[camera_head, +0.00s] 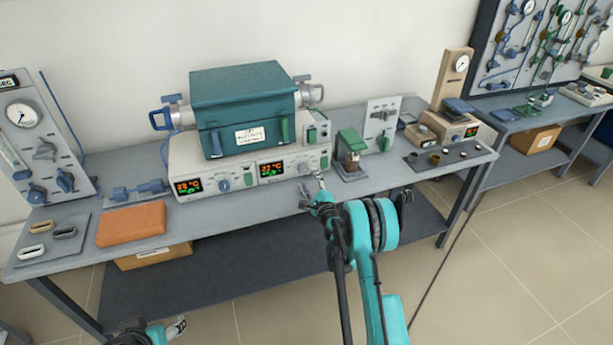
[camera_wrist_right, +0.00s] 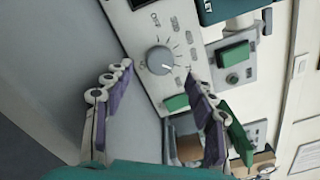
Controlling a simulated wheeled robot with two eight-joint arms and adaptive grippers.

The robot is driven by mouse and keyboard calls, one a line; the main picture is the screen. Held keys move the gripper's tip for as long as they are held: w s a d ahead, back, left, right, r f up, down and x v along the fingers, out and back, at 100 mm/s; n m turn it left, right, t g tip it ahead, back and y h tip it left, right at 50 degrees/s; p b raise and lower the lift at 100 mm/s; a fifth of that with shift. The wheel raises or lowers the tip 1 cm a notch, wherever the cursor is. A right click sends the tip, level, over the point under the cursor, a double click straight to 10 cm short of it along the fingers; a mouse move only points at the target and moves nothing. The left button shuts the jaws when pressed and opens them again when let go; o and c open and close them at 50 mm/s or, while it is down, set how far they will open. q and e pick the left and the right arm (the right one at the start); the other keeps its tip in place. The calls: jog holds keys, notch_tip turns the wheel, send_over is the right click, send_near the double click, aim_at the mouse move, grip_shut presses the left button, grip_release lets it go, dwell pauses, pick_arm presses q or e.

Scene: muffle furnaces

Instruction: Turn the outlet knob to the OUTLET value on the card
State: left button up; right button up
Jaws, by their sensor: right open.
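A white control unit (camera_head: 240,195) carries a teal furnace box (camera_head: 243,103). Its front has two lit displays and a knob beside each. The right-hand grey-blue knob (camera_head: 304,168) is close to my right gripper (camera_head: 317,190). In the right wrist view this round grey knob (camera_wrist_right: 160,60) has a white pointer and printed marks around it. My right gripper (camera_wrist_right: 157,73) is open, its fingers spread on either side of the knob, apparently not touching it. A white card (camera_head: 250,136) is on the furnace front; its text is unreadable. My left gripper (camera_head: 177,327) is low, away from the bench.
Right of the unit stand a green-topped device (camera_head: 351,152) and an upright grey panel (camera_head: 382,125). An orange-brown block (camera_head: 131,224) and a grey tray (camera_head: 52,240) lie at left. The bench front strip is mostly clear.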

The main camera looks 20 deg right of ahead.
jog(key=shift+s, duration=1.65)
jog(key=shift+a+r, duration=0.2)
jog(key=shift+r, duration=0.2)
jog(key=s+a+r+n+g+y, duration=0.2)
jog(key=s+a+r+n, duration=0.2)
jog(key=a+r+n, duration=0.25)
jog(key=s+a+r+n+g+y, duration=0.25)
jog(key=a+r+n, duration=0.25)
jog(key=r, duration=0.3)
jog(key=s+a+r+n+g, duration=0.1)
jog(key=s+a+n, duration=0.15)
jog(key=s, duration=0.45)
jog(key=s+a+r+n+g, duration=0.1)
jog(key=s+a+r+n, duration=0.1)
jog(key=s+n, duration=0.35)
jog(key=s+d+f+n+g+h, duration=0.1)
jog(key=s+f+n+g+h, duration=0.1)
jog(key=s, duration=1)
jog(key=s+d+f+n+g+h, duration=0.2)
jog(key=s+f+n, duration=0.1)
jog(key=s, duration=0.8)
jog(key=shift+s+d+f, duration=0.25)
jog(key=shift+s+f, duration=0.1)
